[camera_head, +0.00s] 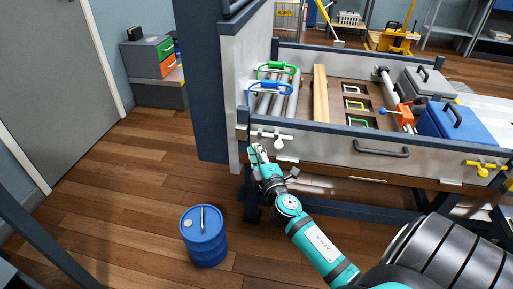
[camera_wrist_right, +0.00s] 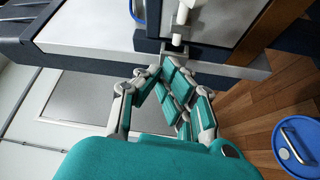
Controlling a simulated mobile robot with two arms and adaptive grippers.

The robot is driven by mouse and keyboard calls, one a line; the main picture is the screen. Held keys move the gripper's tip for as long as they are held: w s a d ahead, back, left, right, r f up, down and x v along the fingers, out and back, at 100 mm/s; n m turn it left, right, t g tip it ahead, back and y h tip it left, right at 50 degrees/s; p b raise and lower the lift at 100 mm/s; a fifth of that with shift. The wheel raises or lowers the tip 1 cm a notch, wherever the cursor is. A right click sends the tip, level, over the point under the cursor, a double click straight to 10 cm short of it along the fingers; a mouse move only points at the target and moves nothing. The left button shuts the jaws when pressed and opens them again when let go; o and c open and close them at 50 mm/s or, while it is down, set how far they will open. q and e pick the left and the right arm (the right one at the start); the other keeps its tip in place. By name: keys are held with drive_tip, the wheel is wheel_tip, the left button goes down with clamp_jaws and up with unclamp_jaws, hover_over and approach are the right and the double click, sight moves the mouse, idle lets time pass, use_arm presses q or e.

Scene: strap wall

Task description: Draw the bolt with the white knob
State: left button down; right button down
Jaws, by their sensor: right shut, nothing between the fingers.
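The bolt with the white knob (camera_head: 278,144) sits on the left end of the white bench front in the head view. Its white bar runs level along the panel, and the round knob hangs just below it. My right gripper (camera_head: 257,153) is shut and empty, just below and left of the knob, apart from it as far as I can tell. In the right wrist view the gripper (camera_wrist_right: 170,72) has its fingers together near the dark panel edge. A white rod-like part, likely of the bolt (camera_wrist_right: 178,42), shows just beyond the fingertips. My left gripper is not in view.
A yellow-knobbed bolt (camera_head: 482,168) sits at the right end of the front, with a dark handle (camera_head: 381,150) between. A blue drum (camera_head: 203,248) stands on the floor at the left. Open floor lies around it.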

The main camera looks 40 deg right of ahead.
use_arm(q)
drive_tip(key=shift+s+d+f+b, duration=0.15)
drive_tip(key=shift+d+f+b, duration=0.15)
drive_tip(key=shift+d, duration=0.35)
use_arm(e)
drive_tip(key=d+v, duration=0.1)
drive_tip(key=v, duration=0.6)
drive_tip(key=shift+s, duration=0.3)
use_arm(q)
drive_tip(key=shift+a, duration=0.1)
use_arm(e)
drive_tip(key=shift+a+f, duration=0.1)
